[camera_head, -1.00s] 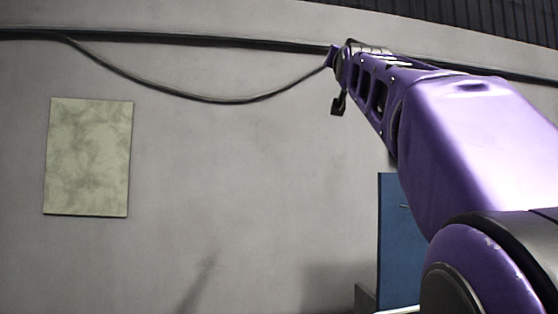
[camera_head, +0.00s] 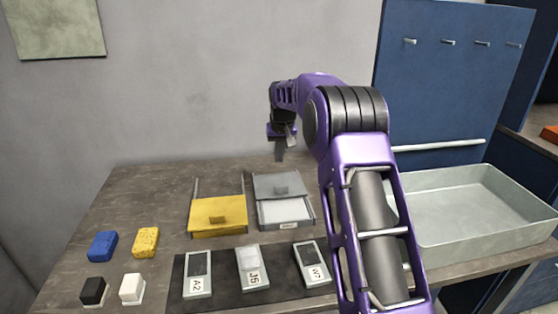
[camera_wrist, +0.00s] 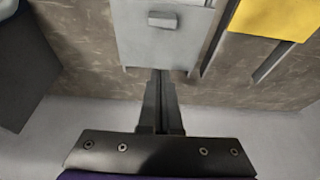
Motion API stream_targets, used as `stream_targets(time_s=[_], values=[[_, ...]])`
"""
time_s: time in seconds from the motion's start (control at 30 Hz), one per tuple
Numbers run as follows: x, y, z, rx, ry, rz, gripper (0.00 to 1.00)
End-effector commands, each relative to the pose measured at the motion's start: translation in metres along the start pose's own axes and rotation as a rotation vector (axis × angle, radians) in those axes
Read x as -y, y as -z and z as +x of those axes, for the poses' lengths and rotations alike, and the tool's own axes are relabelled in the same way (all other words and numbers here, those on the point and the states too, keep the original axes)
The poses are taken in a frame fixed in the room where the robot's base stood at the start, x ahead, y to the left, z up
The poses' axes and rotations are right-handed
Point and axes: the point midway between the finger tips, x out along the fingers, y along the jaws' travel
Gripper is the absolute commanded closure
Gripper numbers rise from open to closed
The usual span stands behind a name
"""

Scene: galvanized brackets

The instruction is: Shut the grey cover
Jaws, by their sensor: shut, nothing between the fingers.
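The grey cover (camera_head: 279,186) lies slid toward the back of its box on the table, so the box's pale inside (camera_head: 286,210) shows at the front. A small block-shaped knob stands on the cover. The cover also shows at the top of the wrist view (camera_wrist: 140,46), with its knob (camera_wrist: 162,19). My gripper (camera_head: 281,153) hangs behind and above the cover in the head view, near the wall. In the wrist view, its fingers (camera_wrist: 161,78) are together and empty, and their tips appear close to the cover's back edge; contact cannot be told.
A yellow cover (camera_head: 217,217) on rails lies left of the grey one. Labelled devices (camera_head: 252,269) stand on a dark mat in front. Blue and yellow sponges (camera_head: 145,242) lie left. A large grey tray (camera_head: 480,235) stands right, beside a blue pegboard (camera_head: 440,90).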

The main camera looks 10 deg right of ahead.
Motion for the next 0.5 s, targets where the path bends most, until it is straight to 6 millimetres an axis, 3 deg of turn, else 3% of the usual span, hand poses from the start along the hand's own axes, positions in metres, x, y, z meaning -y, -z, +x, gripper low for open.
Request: stream_targets(time_s=[0.4, 0.47, 0.5], values=[[0.0, 0.0, 0.083, 0.0, -0.001, 0.0, 1.0], [0.0, 0.0, 0.093, -0.001, -0.001, 0.0, 1.0], [0.0, -0.003, 0.086, -0.005, -0.002, 0.0, 1.0]])
